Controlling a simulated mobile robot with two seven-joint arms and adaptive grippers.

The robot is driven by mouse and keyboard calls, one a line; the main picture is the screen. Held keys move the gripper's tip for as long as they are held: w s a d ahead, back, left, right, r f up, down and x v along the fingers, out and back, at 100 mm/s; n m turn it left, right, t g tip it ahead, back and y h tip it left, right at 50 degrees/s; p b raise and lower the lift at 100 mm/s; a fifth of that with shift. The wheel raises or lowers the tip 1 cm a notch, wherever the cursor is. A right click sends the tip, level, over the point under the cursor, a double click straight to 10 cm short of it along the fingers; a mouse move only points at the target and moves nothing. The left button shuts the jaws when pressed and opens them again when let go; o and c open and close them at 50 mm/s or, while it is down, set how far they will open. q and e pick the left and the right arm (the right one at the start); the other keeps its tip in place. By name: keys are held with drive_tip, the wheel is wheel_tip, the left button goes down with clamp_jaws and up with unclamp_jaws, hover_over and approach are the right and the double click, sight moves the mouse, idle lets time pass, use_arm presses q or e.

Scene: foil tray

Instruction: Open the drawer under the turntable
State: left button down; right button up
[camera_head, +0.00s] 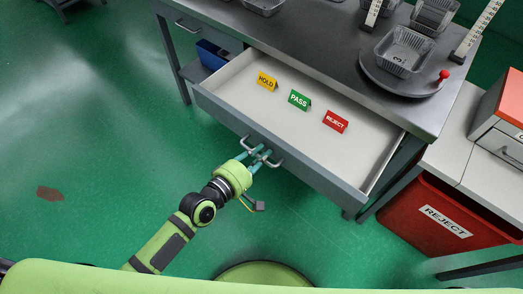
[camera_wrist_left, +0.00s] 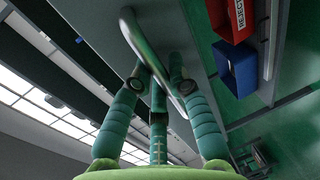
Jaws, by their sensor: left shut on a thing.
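The drawer (camera_head: 330,165) under the turntable (camera_head: 383,82) is pulled well out of the bench, its pale inside showing. Its grey front carries a curved metal handle (camera_head: 274,164). My left gripper (camera_head: 262,153) is shut on that handle, its teal fingers around the bar. The handle (camera_wrist_left: 130,28) also shows between the fingers in the left wrist view, close against the drawer front. The turntable holds a foil tray (camera_head: 402,68) and has a red knob (camera_head: 444,74). My right gripper is not in view.
A red REJECT bin (camera_head: 430,222) stands on the floor at the right. A blue bin (camera_head: 212,54) sits under the bench at the left. The green floor at left is mostly clear.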

use_arm(q)
drive_tip(key=shift+s, duration=0.1)
drive_tip(key=c, duration=1.2)
unclamp_jaws()
drive_tip(key=shift+o, duration=0.2)
drive_tip(key=shift+s+a, duration=0.1)
drive_tip(key=shift+s+a, duration=0.2)
drive_tip(key=shift+s, duration=0.05)
drive_tip(key=v, duration=1.1)
drive_tip(key=shift+r, duration=0.1)
